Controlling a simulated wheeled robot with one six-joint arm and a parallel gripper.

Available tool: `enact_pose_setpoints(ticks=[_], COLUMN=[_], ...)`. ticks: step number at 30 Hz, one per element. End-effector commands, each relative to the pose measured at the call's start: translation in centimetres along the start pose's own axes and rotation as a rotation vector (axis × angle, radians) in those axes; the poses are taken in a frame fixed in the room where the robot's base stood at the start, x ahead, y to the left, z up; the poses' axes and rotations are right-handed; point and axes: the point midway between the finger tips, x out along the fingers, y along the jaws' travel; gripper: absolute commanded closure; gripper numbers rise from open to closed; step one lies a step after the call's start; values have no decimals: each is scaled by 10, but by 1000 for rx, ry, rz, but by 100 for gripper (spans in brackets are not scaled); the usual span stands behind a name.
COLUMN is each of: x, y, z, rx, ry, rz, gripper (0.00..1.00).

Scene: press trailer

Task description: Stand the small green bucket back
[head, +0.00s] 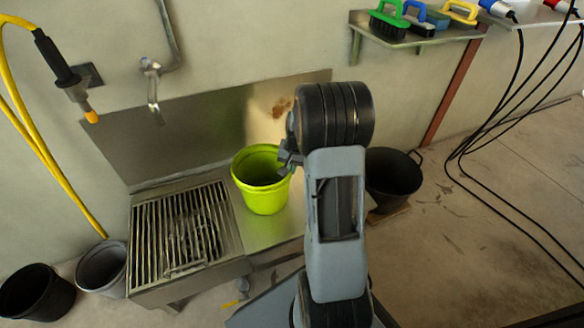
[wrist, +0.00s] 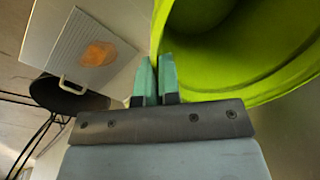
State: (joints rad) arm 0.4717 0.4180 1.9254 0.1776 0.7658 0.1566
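The small green bucket (head: 264,198) is lime green and looks upright, with its open mouth up, over the bare steel top beside the grate. I cannot tell whether its base touches the steel. My gripper (head: 288,160) is at the right side of its rim, partly hidden behind my arm. In the wrist view, the two teal fingertips (wrist: 157,78) are close together with the rim of the bucket (wrist: 230,75) between them. They look shut on its wall. The bucket's inside fills the upper right of that view.
A barred grate (head: 180,232) covers the left of the steel sink unit. A black bucket (head: 392,182) stands right of my arm; two dark buckets (head: 38,292) (head: 100,268) stand lower left. A hose nozzle (head: 75,85) hangs at left. A shelf (head: 415,36) holds brushes. Black cables hang at right.

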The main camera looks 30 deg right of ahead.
Motion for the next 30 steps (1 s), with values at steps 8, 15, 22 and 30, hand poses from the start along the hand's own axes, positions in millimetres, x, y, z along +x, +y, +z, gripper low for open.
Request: enact_pose_setpoints(ticks=[8, 15, 22, 30], x=[3, 3, -2, -49], y=[0, 0, 0, -1], z=[0, 0, 0, 0], rx=[0, 0, 0, 0], ry=[0, 0, 1, 3], rz=[0, 0, 0, -1], gripper=[86, 70, 70, 70])
